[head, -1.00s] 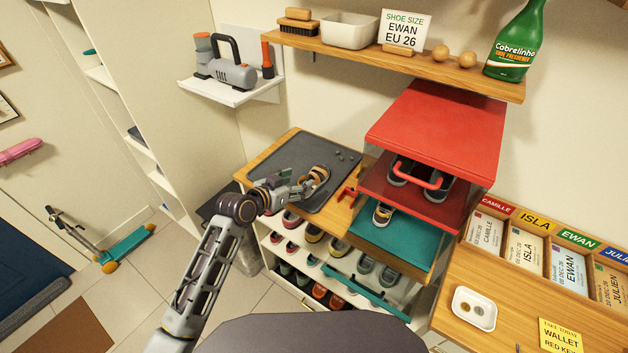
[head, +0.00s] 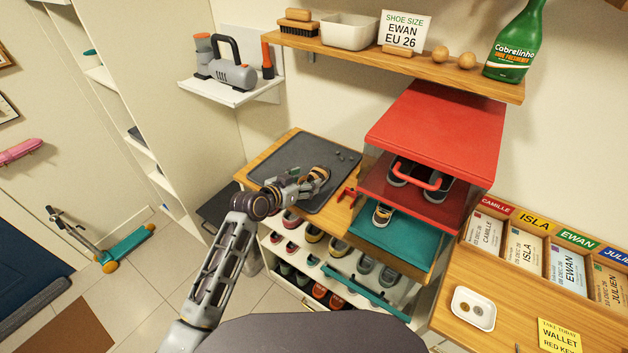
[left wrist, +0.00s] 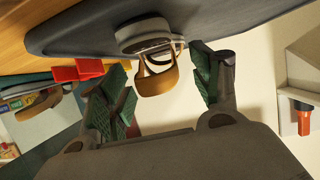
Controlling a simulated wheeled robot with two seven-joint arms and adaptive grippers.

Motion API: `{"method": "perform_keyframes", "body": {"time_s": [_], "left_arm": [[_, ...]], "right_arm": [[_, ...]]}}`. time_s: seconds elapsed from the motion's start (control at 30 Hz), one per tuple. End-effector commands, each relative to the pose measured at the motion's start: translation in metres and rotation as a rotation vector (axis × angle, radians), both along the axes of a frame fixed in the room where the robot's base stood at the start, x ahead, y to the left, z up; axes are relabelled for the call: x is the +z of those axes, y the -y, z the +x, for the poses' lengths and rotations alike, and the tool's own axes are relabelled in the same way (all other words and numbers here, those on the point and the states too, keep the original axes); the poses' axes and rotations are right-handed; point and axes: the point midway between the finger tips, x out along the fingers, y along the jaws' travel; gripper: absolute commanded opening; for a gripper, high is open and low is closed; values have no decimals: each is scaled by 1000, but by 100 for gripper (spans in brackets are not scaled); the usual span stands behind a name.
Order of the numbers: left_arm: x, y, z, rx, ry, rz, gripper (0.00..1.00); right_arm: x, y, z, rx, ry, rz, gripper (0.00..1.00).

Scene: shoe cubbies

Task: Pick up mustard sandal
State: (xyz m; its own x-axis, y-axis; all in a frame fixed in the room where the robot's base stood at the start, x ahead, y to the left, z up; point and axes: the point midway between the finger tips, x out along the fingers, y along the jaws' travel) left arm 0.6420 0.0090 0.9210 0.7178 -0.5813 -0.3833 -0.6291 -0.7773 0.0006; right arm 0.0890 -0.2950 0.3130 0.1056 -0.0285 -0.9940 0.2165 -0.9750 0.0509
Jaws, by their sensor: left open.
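The mustard sandal (head: 318,174) lies on the dark grey mat (head: 290,154) on top of the wooden shoe cabinet. My left gripper (head: 306,184) is low over the mat, right by the sandal's near side, and partly covers it in the head view. In the left wrist view the sandal (left wrist: 156,80), with its mustard strap and pale sole, shows between the two spread green-padded fingers of the left gripper (left wrist: 162,88). The fingers are open, with visible gaps on both sides of the strap. My right gripper is not in view.
A red handle-like piece (head: 347,196) sits close to the right of the mat. Red shoe boxes (head: 435,130) and a teal tray (head: 395,238) holding a shoe stand further right. A wooden wall shelf (head: 400,62) hangs above. Several shoes fill the cubbies below.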

Motion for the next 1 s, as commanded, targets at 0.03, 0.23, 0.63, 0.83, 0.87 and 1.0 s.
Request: {"method": "perform_keyframes", "body": {"time_s": [0.03,0.23,0.63,0.83,0.87,1.0], "left_arm": [[-1,4,3,0,0,-3,64],[-8,12,14,0,-1,-1,64],[-10,16,18,0,0,0,64],[-10,15,18,0,0,0,64],[-10,15,18,0,0,0,64],[-10,15,18,0,0,0,46]], "right_arm": [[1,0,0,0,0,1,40],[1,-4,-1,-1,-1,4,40],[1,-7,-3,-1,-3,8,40],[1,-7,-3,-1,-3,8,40],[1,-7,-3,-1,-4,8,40],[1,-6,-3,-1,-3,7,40]]}}
